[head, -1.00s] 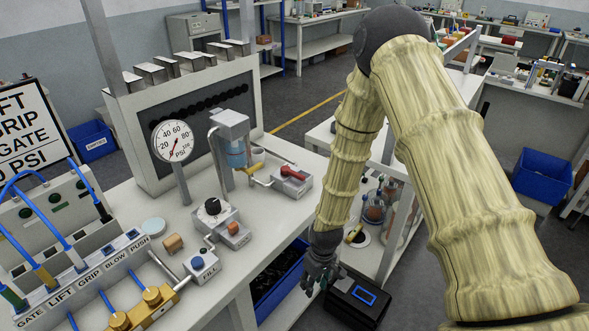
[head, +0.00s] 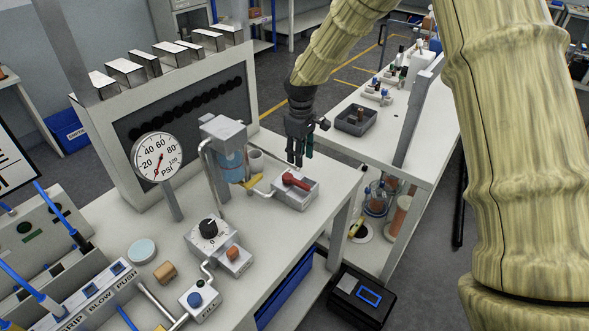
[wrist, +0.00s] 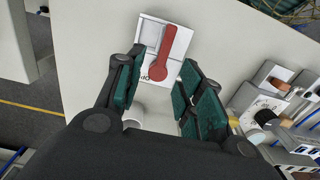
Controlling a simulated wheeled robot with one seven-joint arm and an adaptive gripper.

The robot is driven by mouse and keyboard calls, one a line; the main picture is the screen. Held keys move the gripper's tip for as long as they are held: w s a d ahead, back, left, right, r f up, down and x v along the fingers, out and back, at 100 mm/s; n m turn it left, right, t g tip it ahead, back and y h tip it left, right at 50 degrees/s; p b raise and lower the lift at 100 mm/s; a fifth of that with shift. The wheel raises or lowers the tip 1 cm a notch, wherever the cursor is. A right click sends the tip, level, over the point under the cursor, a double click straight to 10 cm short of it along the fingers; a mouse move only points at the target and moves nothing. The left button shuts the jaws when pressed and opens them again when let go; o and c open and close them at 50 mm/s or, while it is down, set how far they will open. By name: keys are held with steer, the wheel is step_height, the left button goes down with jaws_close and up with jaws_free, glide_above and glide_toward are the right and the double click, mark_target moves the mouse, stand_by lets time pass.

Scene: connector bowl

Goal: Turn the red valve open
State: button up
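The red valve (head: 295,181) is a red lever on a pale grey block (head: 283,198) near the right end of the bench. In the wrist view the red lever (wrist: 165,53) lies ahead of the fingertips, over a white plate with partly covered lettering. My gripper (head: 298,160) points down above and just behind the valve in the head view. In the wrist view my gripper (wrist: 157,92) has its green-padded fingers spread apart with nothing between them. It looks apart from the lever.
A pressure gauge (head: 157,159), a filter unit with a blue bowl (head: 231,162) and a block with a black knob (head: 209,229) stand left of the valve.

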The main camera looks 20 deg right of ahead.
mark_target(300, 182)
steer(key=f+p, duration=0.1)
steer(key=f, duration=0.1)
steer(key=f+p, duration=0.1)
steer(key=f, duration=0.2)
steer(key=f+p, duration=0.1)
steer(key=f, duration=0.2)
steer(key=shift+s+a+f, duration=0.1)
steer(key=shift+s+a, duration=0.05)
steer(key=shift+s, duration=0.1)
steer(key=shift+f+p, duration=0.35)
steer(key=shift+s+f, duration=0.1)
steer(key=shift+f, duration=0.1)
steer(key=shift+s, duration=0.55)
steer(key=shift+w+f, duration=0.45)
steer(key=shift+s+r, duration=0.25)
steer(key=shift+r, duration=0.05)
steer(key=c, duration=0.8)
steer(key=shift+f, duration=0.1)
jaws_close()
